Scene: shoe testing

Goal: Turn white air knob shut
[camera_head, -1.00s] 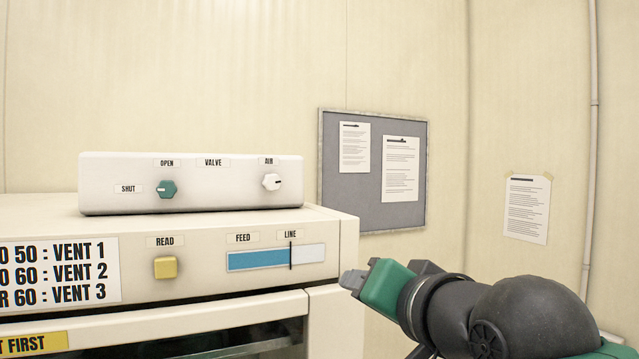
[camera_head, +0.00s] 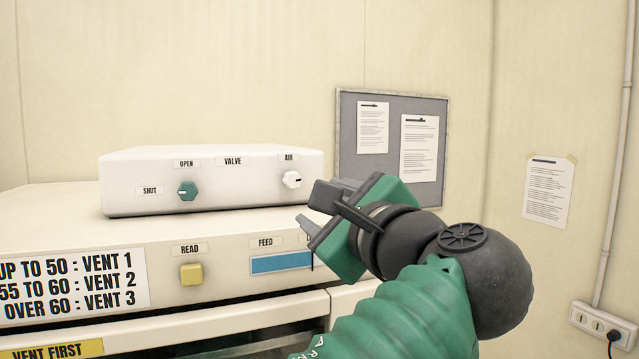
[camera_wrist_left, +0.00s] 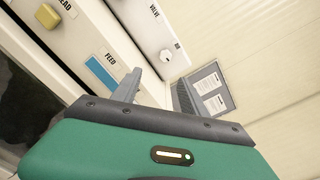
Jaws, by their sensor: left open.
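The white air knob (camera_head: 291,180) is on the right of the white valve box's front, under the AIR label. Its dark mark points right. It also shows in the left wrist view (camera_wrist_left: 165,55), beyond and between the fingertips. A green knob (camera_head: 187,191) sits at the left of the box, its mark toward the SHUT label (camera_head: 150,190). My left gripper (camera_head: 312,212) is open and empty, just right of and below the air knob, apart from it. Its open fingers also show in the left wrist view (camera_wrist_left: 155,92). My right gripper is not in view.
The valve box (camera_head: 230,200) stands on a cream cabinet (camera_head: 215,245) with a yellow READ button (camera_head: 191,274) and a blue FEED bar (camera_head: 280,262). My gripper covers the LINE area. A grey notice board (camera_head: 388,170) hangs behind.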

